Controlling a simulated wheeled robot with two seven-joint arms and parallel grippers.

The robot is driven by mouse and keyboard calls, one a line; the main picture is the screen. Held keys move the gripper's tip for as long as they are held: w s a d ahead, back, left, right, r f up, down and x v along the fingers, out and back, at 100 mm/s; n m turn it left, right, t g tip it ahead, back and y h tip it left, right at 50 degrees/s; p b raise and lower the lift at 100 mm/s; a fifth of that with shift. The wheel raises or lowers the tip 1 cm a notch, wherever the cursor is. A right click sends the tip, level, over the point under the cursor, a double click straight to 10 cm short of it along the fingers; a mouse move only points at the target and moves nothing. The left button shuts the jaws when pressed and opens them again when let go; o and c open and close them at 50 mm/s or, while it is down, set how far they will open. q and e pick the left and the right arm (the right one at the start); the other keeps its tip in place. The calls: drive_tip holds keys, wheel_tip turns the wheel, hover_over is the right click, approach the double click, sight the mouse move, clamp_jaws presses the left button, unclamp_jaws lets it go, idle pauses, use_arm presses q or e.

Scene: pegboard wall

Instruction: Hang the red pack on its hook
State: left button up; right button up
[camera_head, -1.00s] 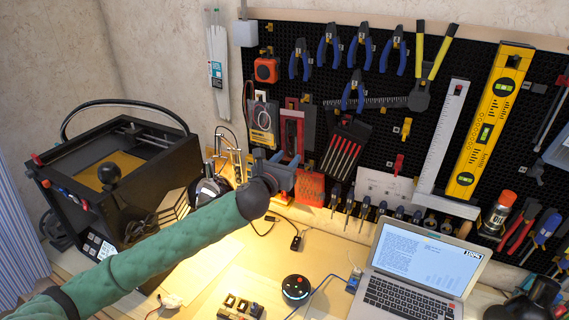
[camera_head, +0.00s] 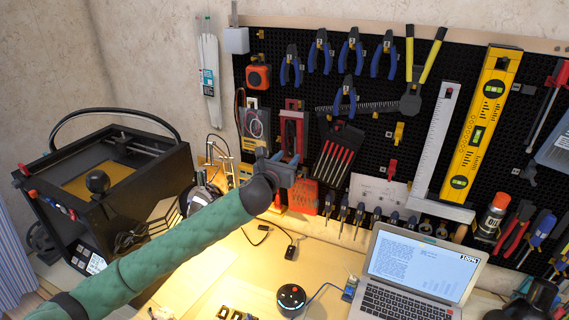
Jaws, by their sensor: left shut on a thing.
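The red pack (camera_head: 292,132), a narrow upright red piece with a dark middle, is in front of the black pegboard (camera_head: 375,150). It is between the multimeter and the set of red-shafted tools. My left gripper (camera_head: 284,168) is at the pack's lower end and shut on it. The fingertips are small and partly hidden behind the wrist. The pack's hook is not clearly visible; the pack covers the board behind it. Whether the pack's top touches a hook, I cannot tell.
The multimeter (camera_head: 254,126) hangs close on the left, the red-shafted tool set (camera_head: 337,155) close on the right. A red-orange perforated holder (camera_head: 303,196) is just right of my wrist. Below are the desk, laptop (camera_head: 420,262) and round speaker (camera_head: 291,298). A 3D printer (camera_head: 110,190) stands left.

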sight(290, 159)
use_arm(q)
drive_tip(key=shift+b+x, duration=0.35)
drive_tip(key=shift+x, duration=0.7)
drive_tip(key=shift+w+d, duration=0.15)
drive_tip(key=shift+w, duration=0.25)
drive_tip(key=shift+w+f, duration=0.1)
drive_tip(key=shift+f, duration=0.1)
drive_tip(key=shift+d+f, duration=0.1)
drive_tip(key=shift+f, duration=0.25)
drive_tip(key=o, duration=1.1)
drive_tip(key=shift+c, duration=0.2)
drive_tip(key=shift+o, duration=1.3)
drive_tip(key=shift+f, duration=0.1)
use_arm(e)
drive_tip(key=shift+w+a+r, duration=0.2)
drive_tip(key=shift+a+r, duration=0.3)
